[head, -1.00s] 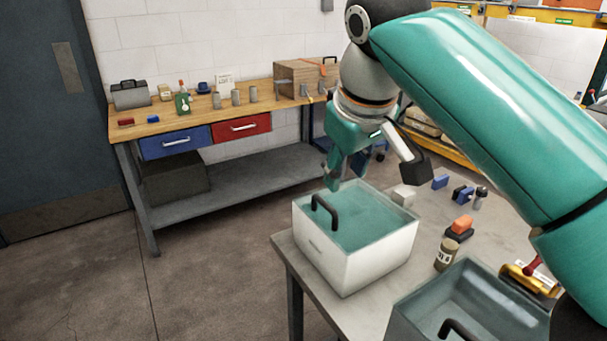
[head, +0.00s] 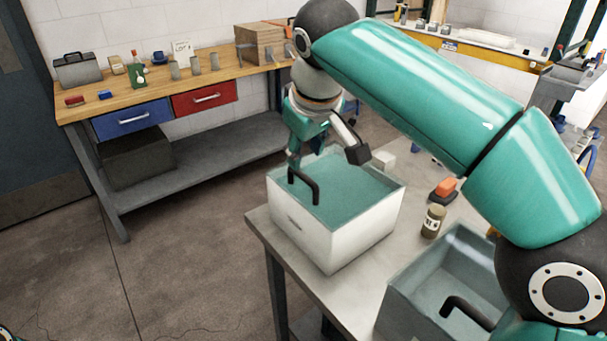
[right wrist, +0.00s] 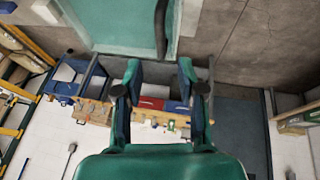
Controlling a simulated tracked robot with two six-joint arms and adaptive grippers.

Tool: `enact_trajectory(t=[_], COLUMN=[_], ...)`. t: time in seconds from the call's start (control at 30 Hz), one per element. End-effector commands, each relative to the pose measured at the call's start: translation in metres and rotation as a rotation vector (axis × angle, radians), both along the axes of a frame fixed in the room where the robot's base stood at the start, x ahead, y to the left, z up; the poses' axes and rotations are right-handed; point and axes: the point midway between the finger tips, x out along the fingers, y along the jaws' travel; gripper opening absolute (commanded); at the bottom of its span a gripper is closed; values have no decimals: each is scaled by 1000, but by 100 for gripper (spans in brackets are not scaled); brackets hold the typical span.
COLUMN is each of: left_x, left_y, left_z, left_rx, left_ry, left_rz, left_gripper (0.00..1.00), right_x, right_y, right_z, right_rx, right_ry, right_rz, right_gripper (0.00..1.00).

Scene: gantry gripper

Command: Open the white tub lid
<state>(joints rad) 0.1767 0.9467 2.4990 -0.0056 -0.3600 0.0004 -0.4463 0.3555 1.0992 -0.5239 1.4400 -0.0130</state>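The white tub (head: 340,240) stands on the grey table, and its teal lid (head: 345,185) lies level near the rim, apparently closed. A black bar handle (head: 304,187) stands at the lid's left side. My right gripper (head: 297,158) is at the tub's far left edge, just behind and above the handle. In the right wrist view the gripper (right wrist: 159,75) has its fingers apart with nothing between them. The handle (right wrist: 161,28) is ahead of the fingertips, apart from them, over the teal lid (right wrist: 115,25).
A grey open bin (head: 405,300) with a black handle stands at the table's front right. A small jar (head: 433,221) and an orange-and-black block (head: 445,188) are right of the tub. A workbench (head: 220,70) with blue and red drawers stands behind.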

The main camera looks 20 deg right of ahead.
Motion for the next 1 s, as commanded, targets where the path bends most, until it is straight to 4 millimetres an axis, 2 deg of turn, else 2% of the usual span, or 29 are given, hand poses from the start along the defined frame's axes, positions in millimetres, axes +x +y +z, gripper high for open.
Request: enact_trajectory(t=[0.03,0.1,0.3,0.5,0.77,1.0], left_x=[0,0,0,0,0,0], left_y=[0,0,0,0,0,0], left_z=[-5,-6,-10,-11,-11,-11], left_rx=[0,0,0,0,0,0], left_ry=[0,0,0,0,0,0], left_rz=[0,0,0,0,0,0], left_gripper=[40,40,40,40,40,40], right_x=[4,10,23,28,28,28], right_y=[-1,-1,-2,-2,-2,-2], right_z=[-13,-25,-50,-59,-60,-59], right_rx=[-1,-1,0,0,0,0], right_ry=[4,4,2,-1,-1,-1], right_rz=[-2,-1,0,0,0,0], right_gripper=[39,39,39,39,39,1])
